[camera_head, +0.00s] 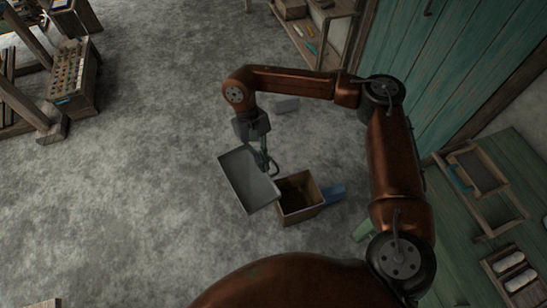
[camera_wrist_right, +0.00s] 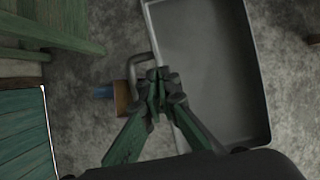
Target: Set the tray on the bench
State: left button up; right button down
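The grey rectangular tray (camera_head: 247,181) hangs tilted in the air above the floor, at the middle of the head view. It also shows large in the right wrist view (camera_wrist_right: 215,65), with a bent handle on its side. My right gripper (camera_head: 265,160) is at the tray's right-hand side in the head view. In the wrist view its green fingers (camera_wrist_right: 160,82) are closed together on the tray's rim by the handle. A green plank bench top (camera_head: 460,225) stands at the lower right of the head view. My left gripper is not in view.
The bench bears a wooden frame (camera_head: 487,169) and a holder with white rolls (camera_head: 511,272). A shelf (camera_head: 305,40) stands at the back.

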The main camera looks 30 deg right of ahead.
aim_at(435, 207)
jog(key=z, duration=1.1)
jog(key=k, duration=0.9)
jog(key=u, duration=1.15)
